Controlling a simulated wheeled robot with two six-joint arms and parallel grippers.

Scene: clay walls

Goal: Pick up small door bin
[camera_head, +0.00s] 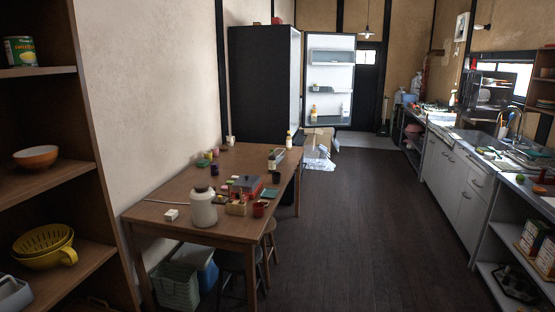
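The black fridge (263,82) stands at the far end of the room by the left wall. Its door (316,48) is swung open and shows its pale inner side. Several door bins sit on it: a wide upper bin (334,58), a middle bin (328,90) and a lower one with bottles (342,113). I cannot tell from here which is the small door bin. A clear, bin-like or crumpled object (318,158) lies on the floor below the door, too small to make out. Neither of my grippers is in view.
A wooden table (158,219) with a white jar (203,207) and other small items stands left of centre, with stools (235,262) under it. Open shelves (60,170) are at near left. A kitchen counter (448,170) runs along the right. The dark floor (355,225) between is clear.

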